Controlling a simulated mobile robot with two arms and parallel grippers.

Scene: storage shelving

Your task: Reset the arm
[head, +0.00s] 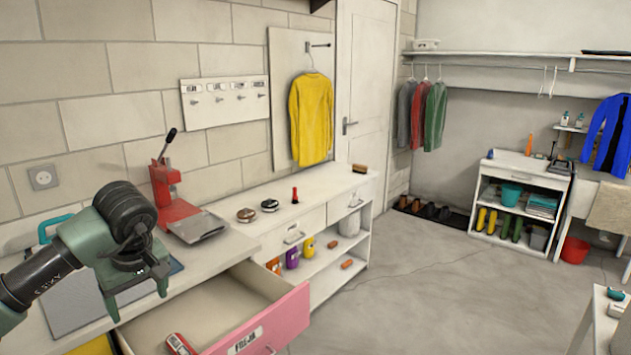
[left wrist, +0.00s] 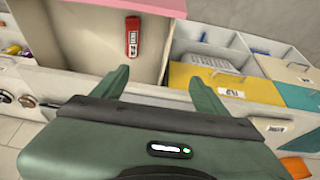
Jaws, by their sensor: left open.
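My left arm enters the head view from the left. Its green gripper (head: 139,304) points down near the white counter and the open drawer, with the jaws apart and nothing between them. In the left wrist view the two fingers (left wrist: 158,76) are spread and empty. The pink-fronted drawer (head: 262,327) is pulled out, its front labelled. A red labelled object (head: 180,345) lies in it, and it also shows in the left wrist view (left wrist: 132,37), beyond the fingers. My right gripper is in neither view.
A red lever press (head: 166,187) and two small round tins stand on the counter. Yellow-fronted (left wrist: 228,84) and green-fronted drawers show in the left wrist view. Grey floor (head: 400,290) is open right of the counter. A white table edge (head: 603,318) is at lower right.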

